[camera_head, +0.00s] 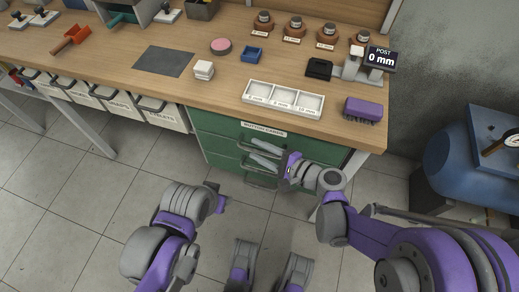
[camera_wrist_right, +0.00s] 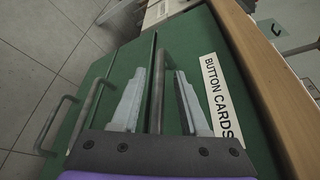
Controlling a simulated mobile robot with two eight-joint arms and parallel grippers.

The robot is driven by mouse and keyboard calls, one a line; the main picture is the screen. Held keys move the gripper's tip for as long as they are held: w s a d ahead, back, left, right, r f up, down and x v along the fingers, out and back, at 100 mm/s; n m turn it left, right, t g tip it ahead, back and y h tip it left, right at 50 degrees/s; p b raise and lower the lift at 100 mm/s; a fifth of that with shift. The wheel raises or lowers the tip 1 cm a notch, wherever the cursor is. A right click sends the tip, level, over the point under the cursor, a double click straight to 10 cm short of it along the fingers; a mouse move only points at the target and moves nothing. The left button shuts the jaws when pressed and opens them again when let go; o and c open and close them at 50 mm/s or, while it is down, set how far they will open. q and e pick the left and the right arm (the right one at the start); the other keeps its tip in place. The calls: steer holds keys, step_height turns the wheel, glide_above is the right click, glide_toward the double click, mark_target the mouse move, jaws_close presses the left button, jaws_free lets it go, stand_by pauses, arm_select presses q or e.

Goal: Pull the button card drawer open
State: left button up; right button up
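The green button card drawer (camera_head: 225,125) is at the top of the cabinet under the bench, with a white BUTTON CARDS label (camera_wrist_right: 218,97) on its front. It looks shut. Its dark bar handle (camera_wrist_right: 157,88) stands out from the front. My right gripper (camera_head: 265,155) is at this handle. In the wrist view the two grey fingers of my right gripper (camera_wrist_right: 157,104) are open, one on each side of the bar, with gaps between. My left arm (camera_head: 185,203) is low at the left, away from the drawer; its fingers cannot be made out.
A lower green drawer has its own handle (camera_wrist_right: 58,125). The wooden bench top (camera_head: 215,95) overhangs above, with a white three-part tray (camera_head: 283,99) and a purple brush (camera_head: 363,108) near its edge. A blue tank (camera_head: 458,165) stands right. The tiled floor in front is clear.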

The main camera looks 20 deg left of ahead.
jaws_close()
stand_by(1.3)
